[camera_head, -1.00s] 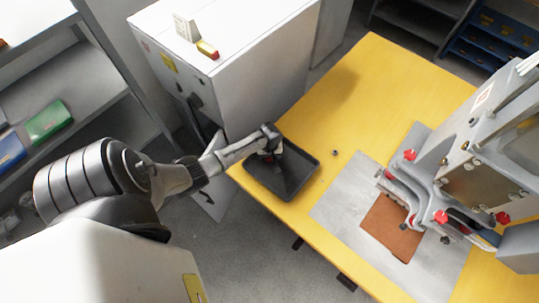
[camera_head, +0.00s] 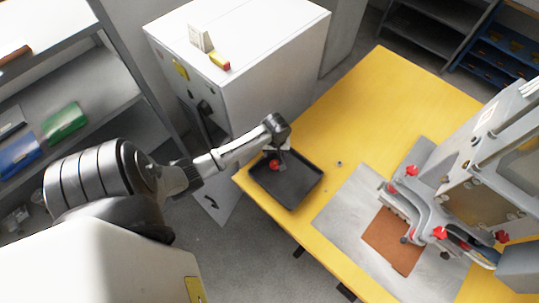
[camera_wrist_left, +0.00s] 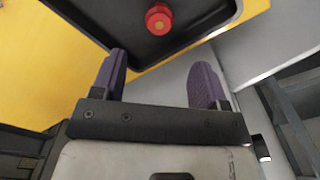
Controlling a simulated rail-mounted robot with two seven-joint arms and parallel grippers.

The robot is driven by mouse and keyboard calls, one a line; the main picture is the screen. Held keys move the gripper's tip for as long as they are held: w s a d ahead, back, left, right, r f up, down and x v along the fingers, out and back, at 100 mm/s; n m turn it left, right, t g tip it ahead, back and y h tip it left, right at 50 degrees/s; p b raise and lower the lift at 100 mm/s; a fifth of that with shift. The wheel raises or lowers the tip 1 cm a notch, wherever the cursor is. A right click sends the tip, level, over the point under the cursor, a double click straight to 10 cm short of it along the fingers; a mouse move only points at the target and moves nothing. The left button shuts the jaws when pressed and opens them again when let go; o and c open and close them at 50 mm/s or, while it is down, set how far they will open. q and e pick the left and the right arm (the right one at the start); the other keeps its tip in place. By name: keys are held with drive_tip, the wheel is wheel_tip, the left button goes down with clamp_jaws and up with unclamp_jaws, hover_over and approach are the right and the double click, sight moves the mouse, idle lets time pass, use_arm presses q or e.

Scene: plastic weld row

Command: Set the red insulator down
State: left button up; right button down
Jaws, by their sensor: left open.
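The red insulator (camera_head: 274,165) is in the black tray (camera_head: 294,204), near the tray's far left side. In the left wrist view the insulator (camera_wrist_left: 159,20) rests on the tray floor, beyond the fingertips and apart from them. My left gripper (camera_head: 283,152) is above the tray's far edge. In the left wrist view its two purple fingers (camera_wrist_left: 160,72) are spread wide with nothing between them. My right gripper is in neither view.
The tray sits at the left corner of the yellow table (camera_head: 372,95). A white cabinet (camera_head: 270,70) stands close behind the arm. A grey machine (camera_head: 455,165) with red knobs stands on the right. A small nut-like part (camera_head: 339,163) lies beside the tray.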

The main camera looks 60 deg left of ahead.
use_arm(q)
drive_tip(key=s+d+r+m+t, duration=0.1)
drive_tip(key=s+d+m, duration=0.4)
drive_tip(key=d, duration=0.2)
drive_tip(key=s+d+r+m, duration=0.2)
drive_tip(key=s+d+m, duration=0.2)
drive_tip(key=d, duration=0.4)
drive_tip(key=s+d+r+m+t, duration=0.2)
drive_tip(key=s+d+r+m, duration=0.4)
drive_tip(key=s+d+r, duration=0.1)
drive_tip(key=shift+s+d+r, duration=0.25)
drive_tip(key=shift+d+r, duration=0.15)
drive_tip(key=shift+r, duration=0.05)
